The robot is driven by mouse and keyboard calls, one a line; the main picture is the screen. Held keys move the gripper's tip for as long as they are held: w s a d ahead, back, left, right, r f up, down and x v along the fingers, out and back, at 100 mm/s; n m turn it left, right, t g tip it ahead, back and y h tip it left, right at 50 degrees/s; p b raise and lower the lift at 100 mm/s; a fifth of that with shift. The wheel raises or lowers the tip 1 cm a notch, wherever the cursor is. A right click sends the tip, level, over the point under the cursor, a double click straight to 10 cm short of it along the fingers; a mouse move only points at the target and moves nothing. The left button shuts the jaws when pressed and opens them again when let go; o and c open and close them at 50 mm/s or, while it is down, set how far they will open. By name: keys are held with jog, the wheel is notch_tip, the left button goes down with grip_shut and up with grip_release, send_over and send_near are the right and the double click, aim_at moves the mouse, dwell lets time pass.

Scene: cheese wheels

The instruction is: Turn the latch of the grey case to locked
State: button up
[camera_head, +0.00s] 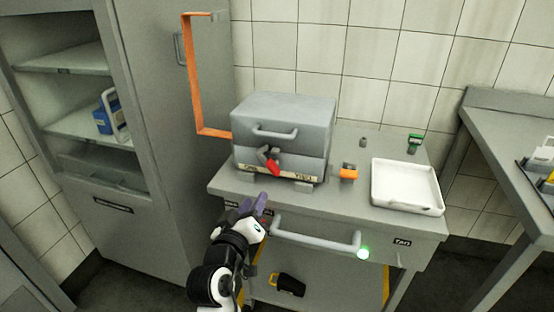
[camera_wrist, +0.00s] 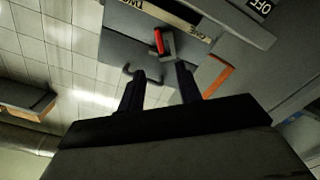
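The grey case (camera_head: 310,112) sits closed on the grey cart, with a bar handle on its front. Its latch (camera_head: 272,167) is a grey lever with a red end, slanting down to the right in the head view. A pale label strip under it has printed words at both ends, "ONE" and "TWO" in the wrist view; the red end lies between them. My gripper (camera_head: 257,204) is below and in front of the case, apart from the latch. In the wrist view my gripper (camera_wrist: 160,68) is open and empty, with the latch (camera_wrist: 159,42) beyond the fingertips.
An orange bracket (camera_head: 195,85) stands left of the case. A white tray (camera_head: 407,187), an orange block (camera_head: 348,173) and a green item (camera_head: 415,142) are to its right. The cart's front handle (camera_head: 315,240) runs right of my gripper. A tall cabinet (camera_head: 170,130) stands left.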

aim_at(271, 169)
jog(key=p+x, duration=0.2)
jog(key=x, duration=1.1)
jog(key=shift+w, duration=0.25)
grip_shut()
